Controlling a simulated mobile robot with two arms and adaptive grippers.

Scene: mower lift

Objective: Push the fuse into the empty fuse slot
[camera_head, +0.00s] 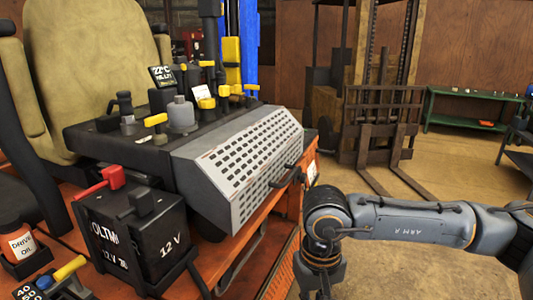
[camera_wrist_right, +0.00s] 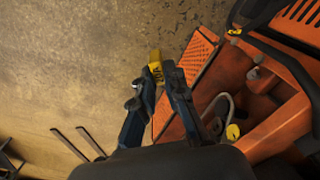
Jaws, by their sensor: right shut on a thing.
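My right gripper (camera_wrist_right: 158,76) is shut on a small yellow fuse (camera_wrist_right: 155,67), which shows at the fingertips in the right wrist view. Bare brown floor lies behind the fuse, and the orange mower body is to its right in that view. In the head view my right arm comes in from the right and its wrist (camera_head: 323,250) points down beside the mower's orange side; the fingertips and fuse are out of that view. I cannot make out the empty fuse slot in either view. My left gripper is not in view.
The mower carries a perforated grey cover (camera_head: 240,165), a black 12 V battery (camera_head: 135,235) and a lever console (camera_head: 180,115). An orange slotted step (camera_wrist_right: 197,62) lies near the fingers.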

